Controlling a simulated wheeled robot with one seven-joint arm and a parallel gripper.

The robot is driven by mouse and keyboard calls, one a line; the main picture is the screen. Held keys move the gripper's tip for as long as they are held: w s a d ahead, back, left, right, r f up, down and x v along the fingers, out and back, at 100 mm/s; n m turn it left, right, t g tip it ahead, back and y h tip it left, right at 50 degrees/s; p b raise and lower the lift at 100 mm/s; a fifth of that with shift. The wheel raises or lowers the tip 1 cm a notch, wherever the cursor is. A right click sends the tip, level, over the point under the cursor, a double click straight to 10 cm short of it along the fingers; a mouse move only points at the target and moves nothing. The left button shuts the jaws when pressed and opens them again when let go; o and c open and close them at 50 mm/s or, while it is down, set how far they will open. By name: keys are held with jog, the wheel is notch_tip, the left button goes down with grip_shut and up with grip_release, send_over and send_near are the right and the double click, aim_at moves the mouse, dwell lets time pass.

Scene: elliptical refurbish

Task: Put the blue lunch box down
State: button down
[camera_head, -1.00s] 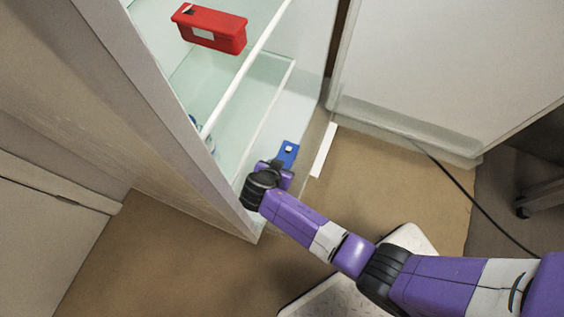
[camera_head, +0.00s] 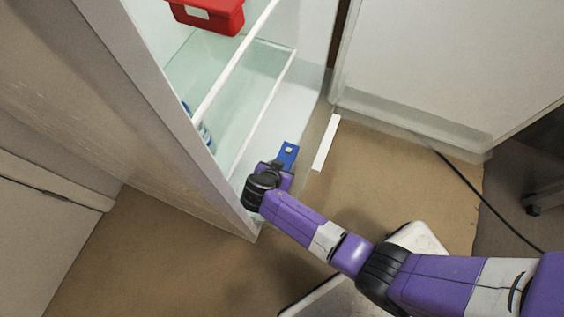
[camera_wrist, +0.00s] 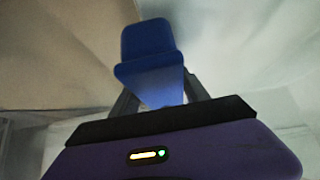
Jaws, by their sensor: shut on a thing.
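The blue lunch box (camera_head: 288,153) shows as a small blue shape at the end of my arm, low in the open white fridge, in the head view. In the wrist view the blue lunch box (camera_wrist: 149,50) stands out beyond the fingers. My gripper (camera_wrist: 160,100) is shut on it, with a dark finger on each side. In the head view my gripper (camera_head: 280,168) is partly hidden by my wrist. I cannot tell whether the box touches the fridge floor.
A red box (camera_head: 210,14) sits on an upper glass shelf (camera_head: 225,75) of the fridge. A blue-and-white item (camera_head: 204,133) is partly hidden behind the left fridge wall. The open fridge door (camera_head: 430,70) stands at the right. A dark cable (camera_head: 480,200) lies on the floor.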

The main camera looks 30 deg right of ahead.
jog(key=shift+f+b, duration=0.55)
jog(key=shift+c, duration=2.3)
grip_release()
notch_tip(320, 180, up, 20)
jog(key=p, duration=1)
